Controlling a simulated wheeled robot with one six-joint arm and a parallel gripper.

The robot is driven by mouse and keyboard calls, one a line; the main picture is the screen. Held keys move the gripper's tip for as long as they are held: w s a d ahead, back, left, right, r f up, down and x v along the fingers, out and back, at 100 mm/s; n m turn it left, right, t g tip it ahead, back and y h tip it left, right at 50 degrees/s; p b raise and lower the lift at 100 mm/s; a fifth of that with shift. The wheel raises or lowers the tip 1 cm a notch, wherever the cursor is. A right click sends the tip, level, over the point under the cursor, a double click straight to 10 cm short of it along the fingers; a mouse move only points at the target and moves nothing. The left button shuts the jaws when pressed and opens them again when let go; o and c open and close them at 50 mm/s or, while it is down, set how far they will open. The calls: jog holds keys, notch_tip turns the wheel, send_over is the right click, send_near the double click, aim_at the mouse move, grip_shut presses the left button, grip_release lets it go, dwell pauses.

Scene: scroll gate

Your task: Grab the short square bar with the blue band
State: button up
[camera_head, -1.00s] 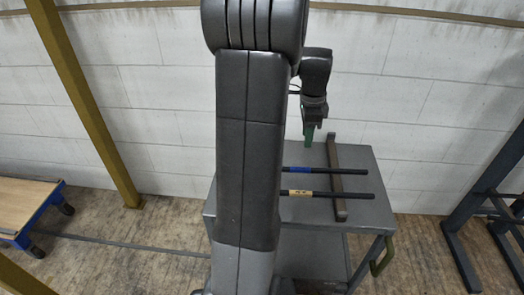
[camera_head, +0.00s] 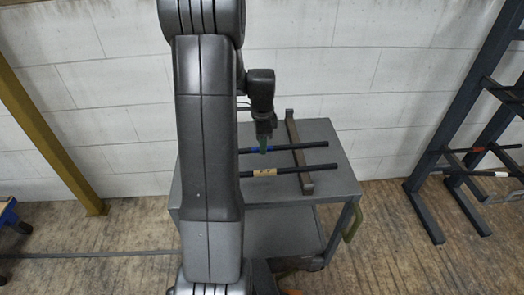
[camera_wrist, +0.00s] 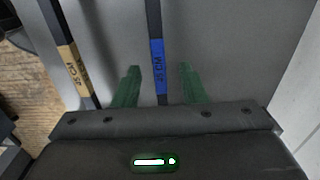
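The dark bar with the blue band (camera_head: 258,150) lies on the grey cart top, partly hidden by my arm and gripper.
A brown rail (camera_head: 298,150) runs across the cart top (camera_head: 335,160) under the bars' right part. A blue rack (camera_head: 450,130) stands at the right, a yellow post (camera_head: 45,135) at the left. My arm hides the cart's left part.

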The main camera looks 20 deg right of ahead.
jog(key=shift+f, duration=0.5)
jog(key=shift+r, duration=0.1)
grip_shut()
